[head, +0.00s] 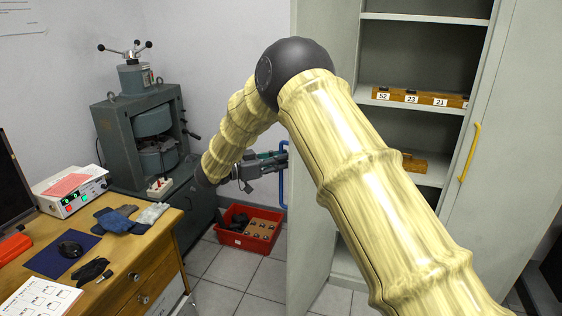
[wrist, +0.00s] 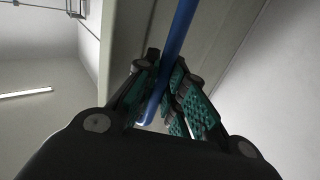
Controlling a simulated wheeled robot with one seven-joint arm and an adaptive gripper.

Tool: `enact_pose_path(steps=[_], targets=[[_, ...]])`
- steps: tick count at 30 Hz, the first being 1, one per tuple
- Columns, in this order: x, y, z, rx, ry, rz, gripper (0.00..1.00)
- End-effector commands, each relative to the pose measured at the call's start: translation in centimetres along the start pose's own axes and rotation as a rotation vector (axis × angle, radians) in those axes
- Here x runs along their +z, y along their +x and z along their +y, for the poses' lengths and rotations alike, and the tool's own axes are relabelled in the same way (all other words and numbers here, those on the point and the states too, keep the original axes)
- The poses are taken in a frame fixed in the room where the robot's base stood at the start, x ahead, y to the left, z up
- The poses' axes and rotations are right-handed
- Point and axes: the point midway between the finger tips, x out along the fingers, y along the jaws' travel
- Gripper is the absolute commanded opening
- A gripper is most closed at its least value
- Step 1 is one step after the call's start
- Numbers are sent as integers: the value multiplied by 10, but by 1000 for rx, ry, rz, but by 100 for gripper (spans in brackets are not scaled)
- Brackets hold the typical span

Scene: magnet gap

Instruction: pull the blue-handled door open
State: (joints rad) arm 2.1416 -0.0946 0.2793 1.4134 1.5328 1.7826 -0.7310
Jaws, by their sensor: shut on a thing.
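The blue handle (head: 282,186) is a vertical bar on the outer face of the left cabinet door (head: 308,240). That door stands swung open, seen at a steep angle in the head view. My gripper (head: 266,164) is at the upper part of the handle, with its fingers on both sides of the bar. In the wrist view the blue handle (wrist: 172,50) runs down between the green-padded fingertips of my gripper (wrist: 166,98), which is shut on it. My arm hides part of the cabinet opening in the head view.
Cabinet shelves (head: 420,90) hold wooden boxes with number labels. The right door (head: 515,150) has a yellow handle (head: 469,152). A red crate (head: 250,228) sits on the floor left of the open door. A wooden desk (head: 130,250) and a grey-green machine (head: 145,130) stand left.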

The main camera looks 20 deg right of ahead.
Motion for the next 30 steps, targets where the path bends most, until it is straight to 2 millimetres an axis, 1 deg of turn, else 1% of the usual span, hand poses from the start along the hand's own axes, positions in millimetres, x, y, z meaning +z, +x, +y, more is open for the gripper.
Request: enact_pose_path(steps=[2,3,6,16,19,23,30], targets=[[-3,3,-1,2,4,3,0],[-3,3,-1,2,4,3,19],[-2,1,-1,0,3,2,34],[-1,-4,-2,-4,2,2,34],[-1,-10,-2,-5,2,2,34],[-1,-27,-2,-5,2,3,34],[0,-71,-1,-6,2,2,34]])
